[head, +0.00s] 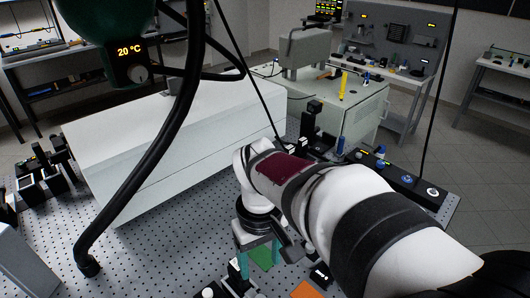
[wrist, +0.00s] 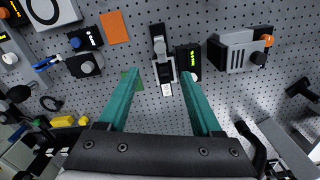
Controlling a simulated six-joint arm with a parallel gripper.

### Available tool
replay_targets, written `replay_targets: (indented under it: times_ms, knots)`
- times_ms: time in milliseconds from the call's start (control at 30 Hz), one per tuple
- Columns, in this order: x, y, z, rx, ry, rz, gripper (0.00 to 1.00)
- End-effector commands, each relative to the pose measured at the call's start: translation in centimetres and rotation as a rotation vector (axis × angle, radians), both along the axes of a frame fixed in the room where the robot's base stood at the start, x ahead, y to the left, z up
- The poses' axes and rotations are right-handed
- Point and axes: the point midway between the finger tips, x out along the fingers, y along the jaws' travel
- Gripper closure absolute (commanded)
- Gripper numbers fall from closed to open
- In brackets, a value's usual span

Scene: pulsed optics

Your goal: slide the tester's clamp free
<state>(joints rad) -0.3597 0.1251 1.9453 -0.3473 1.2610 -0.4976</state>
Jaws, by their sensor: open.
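My gripper (wrist: 160,73) is open, its two teal fingers spread and pointing at the perforated optical table. In the head view my gripper (head: 257,252) hangs low over the table. Ahead of and between the fingertips in the wrist view is a small grey and black clamp-like fixture (wrist: 160,48) with a white label at its lower end. I cannot tell for certain which part is the tester's clamp. Nothing shows held between the fingers.
A green card (wrist: 129,74) lies by the left finger and an orange card (wrist: 114,27) farther up. A grey ribbed box with orange and black knobs (wrist: 240,50) stands to the right. Black lit modules (wrist: 85,40) stand left. A large white housing (head: 170,140) fills the head view's left.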

Motion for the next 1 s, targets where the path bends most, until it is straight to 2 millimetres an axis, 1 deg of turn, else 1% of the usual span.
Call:
replay_targets:
  times_ms: [67,167,400,500,600,767,1000]
  knots:
    - [0.4,0.4,-0.9,-0.005,0.001,0.027,0.34]
    - [0.3,0.3,-3.0,-0.005,0.002,0.025,0.34]
    - [0.1,0.2,-10.4,-0.006,0.006,0.021,0.34]
    - [0.2,0.2,-12.8,-0.005,0.004,0.020,0.34]
    - [0.2,0.2,-14.5,-0.003,0.002,0.018,0.34]
    - [0.3,0.2,-15.7,-0.003,-0.001,0.019,0.34]
    - [0.3,0.2,-15.8,-0.003,-0.001,0.018,0.34]
